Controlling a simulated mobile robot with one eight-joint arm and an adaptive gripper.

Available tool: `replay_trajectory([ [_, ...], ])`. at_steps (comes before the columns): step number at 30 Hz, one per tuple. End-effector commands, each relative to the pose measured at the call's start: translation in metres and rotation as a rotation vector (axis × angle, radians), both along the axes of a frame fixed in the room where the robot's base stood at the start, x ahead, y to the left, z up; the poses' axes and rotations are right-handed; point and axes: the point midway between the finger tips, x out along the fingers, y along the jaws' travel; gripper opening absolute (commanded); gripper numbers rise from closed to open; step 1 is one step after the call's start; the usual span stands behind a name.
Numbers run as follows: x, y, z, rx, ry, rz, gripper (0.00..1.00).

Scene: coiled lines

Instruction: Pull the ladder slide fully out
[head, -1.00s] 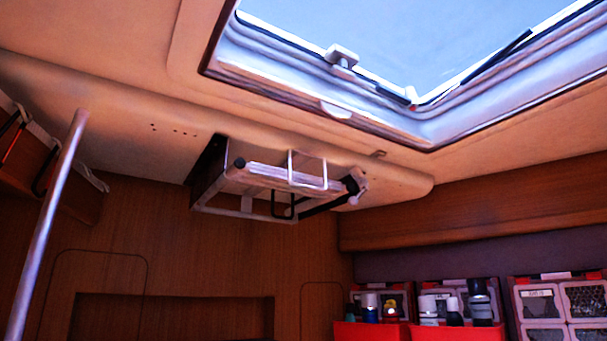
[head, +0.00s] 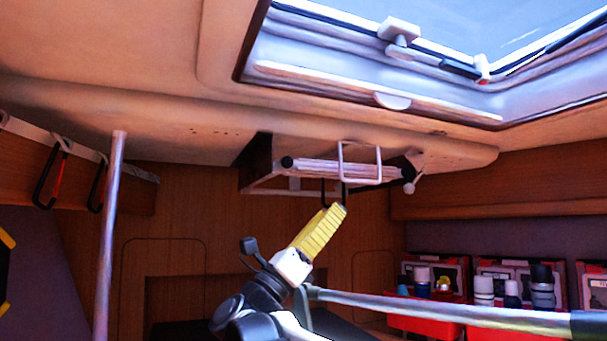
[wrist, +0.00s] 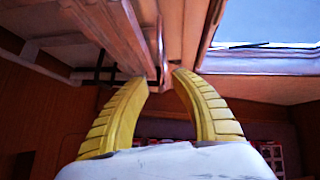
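The ladder slide (head: 325,168) is a pale metal frame tucked under the ceiling panel, with a white loop handle (head: 361,163) at its front. My gripper (head: 338,208) has yellow ribbed fingers pointing up, and its tips appear just below the ladder's front in the head view. In the wrist view the two fingertips (wrist: 161,77) are apart, with the ladder's underside (wrist: 108,32) above and left of them. A thin upright light bar (wrist: 162,45), perhaps the handle, shows just beyond the gap. I cannot tell whether the fingers touch anything.
A roof hatch (head: 400,100) is above right. A metal pole (head: 110,230) stands at left. A horizontal bar (head: 440,308) crosses at lower right, before red bins (head: 410,318) with bottles. Hooks (head: 48,178) hang at upper left. The ceiling is close above the ladder.

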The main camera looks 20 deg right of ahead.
Motion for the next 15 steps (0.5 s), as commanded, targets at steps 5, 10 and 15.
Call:
replay_trajectory([
  [5, 0.001, -0.015, 0.013, 0.004, -0.009, -0.007, 0.3],
  [10, 0.005, -0.04, 0.038, 0.003, -0.007, -0.008, 0.3],
  [15, 0.009, -0.061, 0.059, 0.002, -0.007, -0.008, 0.3],
])
